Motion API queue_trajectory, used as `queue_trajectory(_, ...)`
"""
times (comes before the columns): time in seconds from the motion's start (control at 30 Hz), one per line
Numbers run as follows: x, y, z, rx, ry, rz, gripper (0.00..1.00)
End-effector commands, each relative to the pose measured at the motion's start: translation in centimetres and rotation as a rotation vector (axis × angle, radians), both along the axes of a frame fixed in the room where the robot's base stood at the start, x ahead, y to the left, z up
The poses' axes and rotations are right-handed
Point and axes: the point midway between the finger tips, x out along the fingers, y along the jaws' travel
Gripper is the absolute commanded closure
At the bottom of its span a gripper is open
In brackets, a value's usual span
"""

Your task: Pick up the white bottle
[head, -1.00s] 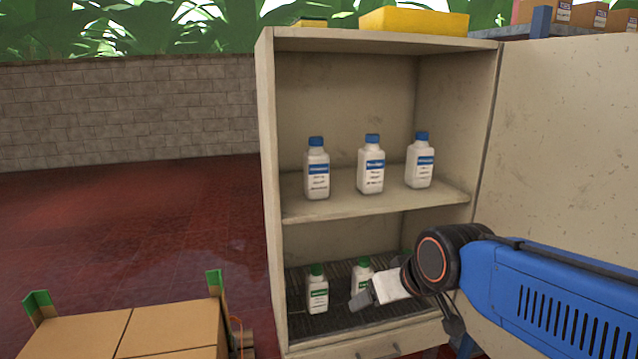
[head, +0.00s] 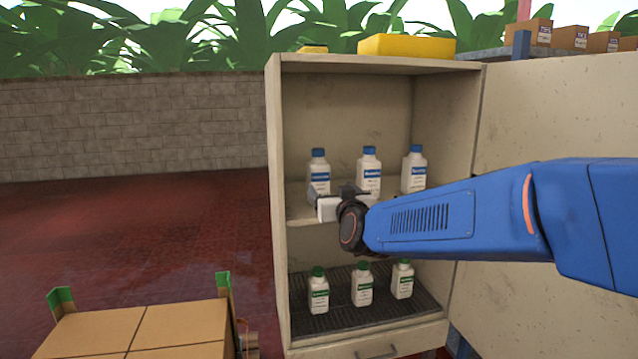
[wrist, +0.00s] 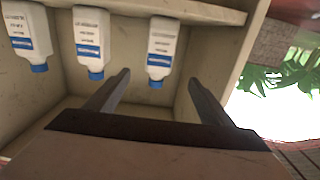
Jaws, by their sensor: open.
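Three white bottles with blue caps and blue label bands stand on the upper shelf of the open cabinet: left (head: 319,172), middle (head: 369,170) and right (head: 414,170). Three white bottles with green caps, one of them the left one (head: 319,293), stand on the lower level. My gripper (head: 336,192) is at the upper shelf, in front of the left and middle blue-capped bottles, hiding their lower parts. The wrist view is upside down. There my open, empty gripper (wrist: 159,77) has the left blue-capped bottle (wrist: 162,48) showing between its fingers, ahead of them.
The cabinet (head: 276,200) has side walls, a shelf edge and an open door (head: 550,100) on the right. Yellow boxes (head: 405,46) lie on top. Cardboard boxes (head: 140,330) stand at lower left. The red floor (head: 130,230) left of the cabinet is clear.

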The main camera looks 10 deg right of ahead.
Motion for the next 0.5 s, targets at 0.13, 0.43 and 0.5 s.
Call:
queue_trajectory(0.13,2.0,-0.1,-0.1,0.001,0.003,-0.002,0.25)
queue_trajectory(0.43,6.5,0.0,-0.1,0.0,0.003,0.0,0.25)
queue_trajectory(0.5,7.5,0.0,-0.2,0.0,0.003,0.0,0.25)
